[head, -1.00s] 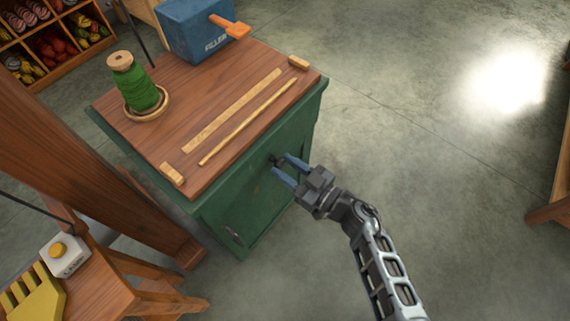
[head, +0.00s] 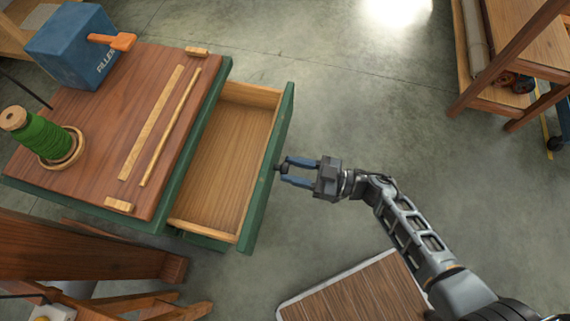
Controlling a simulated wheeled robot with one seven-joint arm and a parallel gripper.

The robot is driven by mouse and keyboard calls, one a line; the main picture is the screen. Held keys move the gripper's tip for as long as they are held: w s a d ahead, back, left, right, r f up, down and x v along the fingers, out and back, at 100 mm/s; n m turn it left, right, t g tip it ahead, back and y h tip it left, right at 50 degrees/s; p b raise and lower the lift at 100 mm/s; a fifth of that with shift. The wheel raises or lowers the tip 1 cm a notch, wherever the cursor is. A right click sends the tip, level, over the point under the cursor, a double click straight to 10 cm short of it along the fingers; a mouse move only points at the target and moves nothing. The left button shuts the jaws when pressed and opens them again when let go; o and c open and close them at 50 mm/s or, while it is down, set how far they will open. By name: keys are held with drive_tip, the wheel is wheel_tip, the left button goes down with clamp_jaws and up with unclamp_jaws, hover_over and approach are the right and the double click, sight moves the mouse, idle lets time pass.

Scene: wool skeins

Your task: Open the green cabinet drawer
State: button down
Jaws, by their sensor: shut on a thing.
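The green cabinet (head: 216,84) stands at the left of the head view under a brown wooden top. Its drawer (head: 227,150) is pulled well out to the right. The drawer's inside is bare light wood and looks empty. Its green front (head: 270,165) carries a small dark knob (head: 279,167). My gripper (head: 284,171) is at the middle of the drawer front, its two blue fingers shut on the knob from the right.
On the cabinet top are a green wool spool (head: 42,138), a blue box (head: 72,45) with an orange handle, and thin wooden strips (head: 152,122). A wooden shelf unit (head: 500,85) stands at upper right. The floor beyond the drawer is clear.

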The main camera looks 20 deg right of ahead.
drive_tip(key=c, duration=0.7)
unclamp_jaws()
drive_tip(key=shift+o, duration=0.2)
drive_tip(key=b+v, duration=0.1)
drive_tip(key=v, duration=0.6)
drive_tip(key=shift+s+d, duration=0.25)
drive_tip(key=shift+d, duration=0.1)
